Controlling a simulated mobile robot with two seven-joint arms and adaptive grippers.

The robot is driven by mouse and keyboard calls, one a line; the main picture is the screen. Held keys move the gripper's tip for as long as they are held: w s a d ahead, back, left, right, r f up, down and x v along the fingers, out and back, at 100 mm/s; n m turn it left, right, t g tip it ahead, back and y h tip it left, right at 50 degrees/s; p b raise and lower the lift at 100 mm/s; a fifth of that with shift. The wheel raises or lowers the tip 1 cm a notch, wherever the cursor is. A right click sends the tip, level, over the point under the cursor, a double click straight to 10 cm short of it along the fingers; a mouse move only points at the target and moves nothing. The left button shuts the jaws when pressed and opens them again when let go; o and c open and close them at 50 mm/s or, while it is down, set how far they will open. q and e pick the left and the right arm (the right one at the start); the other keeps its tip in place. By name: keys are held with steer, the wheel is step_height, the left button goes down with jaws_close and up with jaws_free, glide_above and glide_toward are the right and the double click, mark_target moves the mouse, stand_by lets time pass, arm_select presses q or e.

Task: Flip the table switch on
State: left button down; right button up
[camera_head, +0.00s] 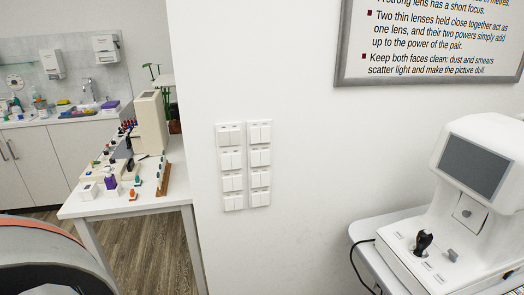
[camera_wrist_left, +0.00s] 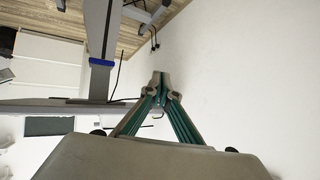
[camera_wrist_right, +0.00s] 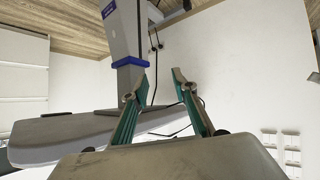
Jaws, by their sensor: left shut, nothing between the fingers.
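Two columns of white wall switches, left (camera_head: 231,166) and right (camera_head: 259,163), are on the white wall in the middle of the head view. Their labels are too small to read, so I cannot tell which is the table switch or its state. They also show at the right edge of the right wrist view (camera_wrist_right: 291,148). My left gripper (camera_wrist_left: 161,80) is shut and empty, with its fingertips together, apart from the switches. My right gripper (camera_wrist_right: 157,82) is open, with nothing between its fingers. Neither gripper shows in the head view.
A white eye instrument (camera_head: 473,170) with a black joystick (camera_head: 423,242) stands on a table (camera_head: 366,228) at right. A white table (camera_head: 128,208) with many small items stands at left. A framed sign (camera_head: 435,40) hangs above. The wall around the switches is clear.

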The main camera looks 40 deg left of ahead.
steer(key=o, duration=0.3)
steer(key=shift+s, duration=0.1)
steer(key=shift+o, duration=0.3)
steer(key=shift+f+b, duration=0.5)
steer(key=shift+f, duration=0.05)
arm_select(q)
steer(key=w+r+t+y+b, duration=0.1)
steer(key=w+r+t, duration=0.4)
steer(key=w+r, duration=0.55)
steer(key=w+r+t, duration=0.5)
steer(key=w+r, duration=0.2)
steer(key=r, duration=0.6)
steer(key=a+r+n+g+y, duration=0.2)
steer(key=a+r+n+y, duration=0.4)
steer(key=y, duration=0.4)
steer(key=w+a+r+n+g+y+b, duration=0.1)
steer(key=a+r+n+g+y, duration=0.1)
steer(key=a+r+n+y, duration=0.4)
step_height(320, 180, up, 5)
steer(key=n+y, duration=0.2)
steer(key=y, duration=0.3)
steer(key=shift+w+a+b, duration=0.25)
steer(key=shift+a+b, duration=0.05)
steer(key=shift+a, duration=0.1)
arm_select(e)
steer(key=shift+d+f, duration=0.2)
steer(key=shift+f, duration=0.95)
